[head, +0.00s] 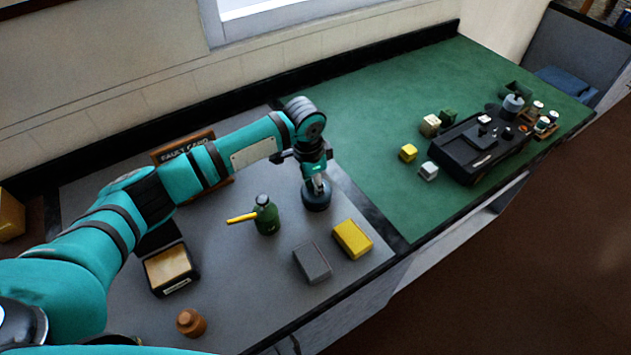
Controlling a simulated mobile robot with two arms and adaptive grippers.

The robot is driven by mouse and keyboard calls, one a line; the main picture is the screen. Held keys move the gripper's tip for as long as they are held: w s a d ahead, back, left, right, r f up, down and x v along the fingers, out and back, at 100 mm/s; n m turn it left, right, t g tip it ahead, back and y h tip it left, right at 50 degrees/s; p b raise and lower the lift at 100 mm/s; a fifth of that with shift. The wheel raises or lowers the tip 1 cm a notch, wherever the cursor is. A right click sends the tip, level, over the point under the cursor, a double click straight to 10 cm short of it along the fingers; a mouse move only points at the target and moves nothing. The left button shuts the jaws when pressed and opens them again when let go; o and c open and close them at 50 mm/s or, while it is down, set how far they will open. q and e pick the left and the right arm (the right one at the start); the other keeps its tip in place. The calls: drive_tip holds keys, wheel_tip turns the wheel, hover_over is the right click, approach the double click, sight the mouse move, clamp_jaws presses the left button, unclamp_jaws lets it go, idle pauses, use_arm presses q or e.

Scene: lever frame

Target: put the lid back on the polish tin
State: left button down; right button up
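A round dark blue-grey tin (317,199) sits on the grey part of the worktop, near the green mat. I take it to be the polish tin; I cannot make out a separate lid. My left gripper (318,185) points down directly over this tin, with its fingertips at or just above the top. The fingers look close together, but they are too small and too covered to show whether they hold anything. My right gripper is out of view.
A green oil can (266,217) with a yellow spout stands left of the tin. A yellow block (352,239) and grey block (312,263) lie in front.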

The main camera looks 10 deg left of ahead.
use_arm(q)
drive_tip(key=shift+f+p, duration=0.15)
drive_tip(key=shift+p, duration=0.2)
idle(0.3)
idle(0.4)
drive_tip(key=shift+p, duration=0.4)
idle(0.4)
drive_tip(key=c, duration=0.7)
unclamp_jaws()
drive_tip(key=shift+o, duration=0.2)
drive_tip(key=shift+r+p, duration=3.55)
drive_tip(key=shift+p, duration=0.15)
